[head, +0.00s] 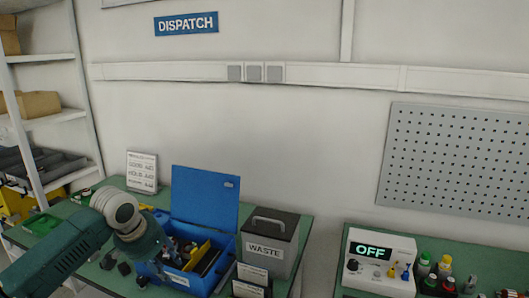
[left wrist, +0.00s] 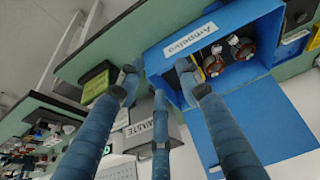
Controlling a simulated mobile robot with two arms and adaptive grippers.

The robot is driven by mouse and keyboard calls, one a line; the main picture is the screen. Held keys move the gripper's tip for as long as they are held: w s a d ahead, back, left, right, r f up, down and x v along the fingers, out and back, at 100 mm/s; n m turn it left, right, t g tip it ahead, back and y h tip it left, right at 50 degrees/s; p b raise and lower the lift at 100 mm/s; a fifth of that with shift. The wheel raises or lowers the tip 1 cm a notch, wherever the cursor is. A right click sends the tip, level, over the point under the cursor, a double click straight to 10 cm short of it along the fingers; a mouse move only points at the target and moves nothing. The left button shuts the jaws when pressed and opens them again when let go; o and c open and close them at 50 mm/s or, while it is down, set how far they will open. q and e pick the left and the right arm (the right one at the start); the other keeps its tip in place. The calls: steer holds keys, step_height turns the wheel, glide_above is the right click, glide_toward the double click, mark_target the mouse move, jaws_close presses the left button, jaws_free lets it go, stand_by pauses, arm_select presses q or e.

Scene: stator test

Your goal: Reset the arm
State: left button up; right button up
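My left arm comes in from the left in the head view, with its gripper (head: 148,258) at the front left of an open blue box (head: 205,205). In the left wrist view the fingers of this gripper (left wrist: 158,84) are spread apart with nothing between them. The blue box (left wrist: 275,112) lies just beyond the fingers there, its white label facing up in the picture. Copper-wound stators (left wrist: 235,52) sit inside the box beside a yellow divider (head: 198,256). My right gripper is not in view.
A grey waste bin (head: 270,240) stands right of the box, with small signs in front. A white device reading OFF (head: 378,262) and several bottles stand on the right bench. A shelf rack (head: 45,118) is at left, and a white sign (head: 142,172) stands behind the arm.

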arm_select(q)
steer(key=s+d+f+m+h, duration=0.1)
steer(key=s+d+f+m, duration=0.1)
steer(key=s+d+f, duration=1.35)
steer(key=s+a+f+n+y, duration=0.15)
steer(key=s+a, duration=0.35)
steer(key=s, duration=0.7)
steer(key=s+a+f+n+y, duration=0.1)
steer(key=s+a+f+n, duration=0.3)
steer(key=s, duration=0.7)
step_height(320, 180, down, 22)
steer(key=s+m+g, duration=0.1)
steer(key=m+g, duration=0.1)
steer(key=s+a+f, duration=0.2)
steer(key=s+f, duration=0.7)
steer(key=s+a+f+g, duration=0.1)
steer(key=s+f, duration=0.8)
steer(key=shift+a+f, duration=0.2)
steer(key=shift+a, duration=0.15)
